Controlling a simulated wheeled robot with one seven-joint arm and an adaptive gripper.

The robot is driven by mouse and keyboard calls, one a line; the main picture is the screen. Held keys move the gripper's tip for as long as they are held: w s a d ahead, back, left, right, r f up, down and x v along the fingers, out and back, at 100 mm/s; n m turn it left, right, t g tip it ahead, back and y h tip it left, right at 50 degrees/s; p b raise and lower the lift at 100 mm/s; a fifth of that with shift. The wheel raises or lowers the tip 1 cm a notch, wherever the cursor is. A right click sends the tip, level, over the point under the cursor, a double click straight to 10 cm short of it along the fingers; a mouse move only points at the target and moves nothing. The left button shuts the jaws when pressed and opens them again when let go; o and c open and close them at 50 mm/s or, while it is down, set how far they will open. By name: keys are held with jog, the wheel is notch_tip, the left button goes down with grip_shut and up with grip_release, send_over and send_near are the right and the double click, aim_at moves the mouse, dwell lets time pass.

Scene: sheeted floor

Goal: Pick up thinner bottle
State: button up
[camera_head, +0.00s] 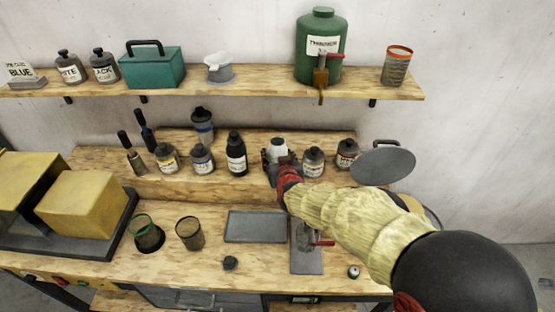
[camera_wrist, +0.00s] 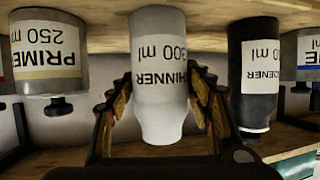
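The thinner bottle (camera_wrist: 160,75) is pale grey with a white label reading THINNER 300 ml. It appears inverted in the wrist view and stands upright on the raised wooden step in the head view (camera_head: 277,148). My gripper (camera_wrist: 160,88) has its fingers spread, one on each side of the bottle. The fingertips are very close to its sides; I cannot see clear contact. In the head view, my gripper (camera_head: 279,163) reaches in from the front right and hides the bottle's lower part.
A dark bottle (camera_head: 236,155) stands just left of the thinner bottle, and a primer jar (camera_head: 313,162) just right. More jars line the step. The upper shelf (camera_head: 215,83) runs above, holding a green canister (camera_head: 320,50). A grey tray (camera_head: 255,227) lies on the bench in front.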

jog(key=c, duration=1.1)
jog(key=shift+r, duration=0.1)
